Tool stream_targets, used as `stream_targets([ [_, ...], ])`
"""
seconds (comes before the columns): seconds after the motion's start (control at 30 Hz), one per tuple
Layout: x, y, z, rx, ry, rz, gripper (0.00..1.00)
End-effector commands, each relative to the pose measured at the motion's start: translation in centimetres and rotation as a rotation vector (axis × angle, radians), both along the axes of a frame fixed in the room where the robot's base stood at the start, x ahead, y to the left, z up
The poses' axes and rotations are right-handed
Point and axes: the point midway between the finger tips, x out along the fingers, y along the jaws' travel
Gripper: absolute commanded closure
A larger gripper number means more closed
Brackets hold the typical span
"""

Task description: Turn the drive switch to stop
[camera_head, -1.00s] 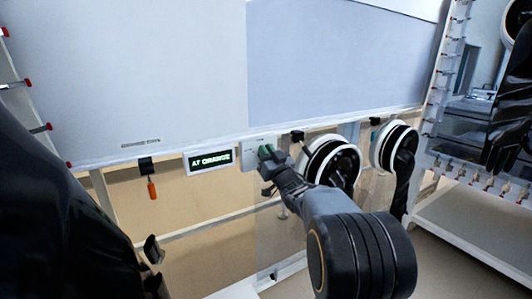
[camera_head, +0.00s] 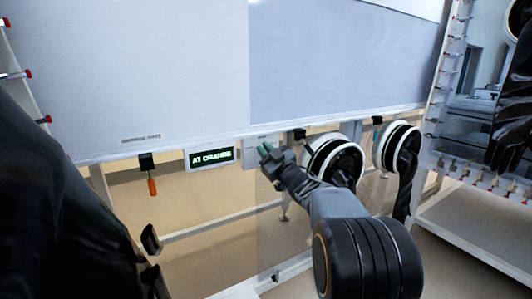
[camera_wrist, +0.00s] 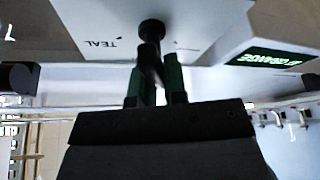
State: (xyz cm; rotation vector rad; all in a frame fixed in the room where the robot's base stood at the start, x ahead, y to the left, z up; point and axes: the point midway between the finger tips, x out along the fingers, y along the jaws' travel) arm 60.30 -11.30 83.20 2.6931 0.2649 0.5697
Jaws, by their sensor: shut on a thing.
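The drive switch (camera_wrist: 152,32) shows in the wrist view as a black knob with a bar, on a white panel (camera_wrist: 100,18). The word TEAL is printed upside down beside it; other position marks are hidden or out of frame. My gripper (camera_wrist: 159,60) is shut on the switch's bar, with a green-lined finger on each side. In the head view my gripper (camera_head: 265,150) is at the switch panel (camera_head: 250,154) and hides the switch. The display (camera_head: 210,158) left of the panel reads AT ORANGE.
Two round white-rimmed glove ports (camera_head: 340,146) are close to the right of my gripper. An orange-handled tool (camera_head: 152,187) hangs from a black clip left of the display. A large black glove (camera_head: 45,215) fills the left side.

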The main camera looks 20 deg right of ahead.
Motion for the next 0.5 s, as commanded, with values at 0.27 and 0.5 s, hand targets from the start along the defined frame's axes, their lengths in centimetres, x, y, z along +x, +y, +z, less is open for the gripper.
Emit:
stream_targets([
  [0.27, 0.01, 0.21, -0.11, -0.095, -0.011, 0.0, 1.0],
  [0.5, -0.01, 0.26, -0.15, -0.118, -0.012, 0.0, 1.0],
])
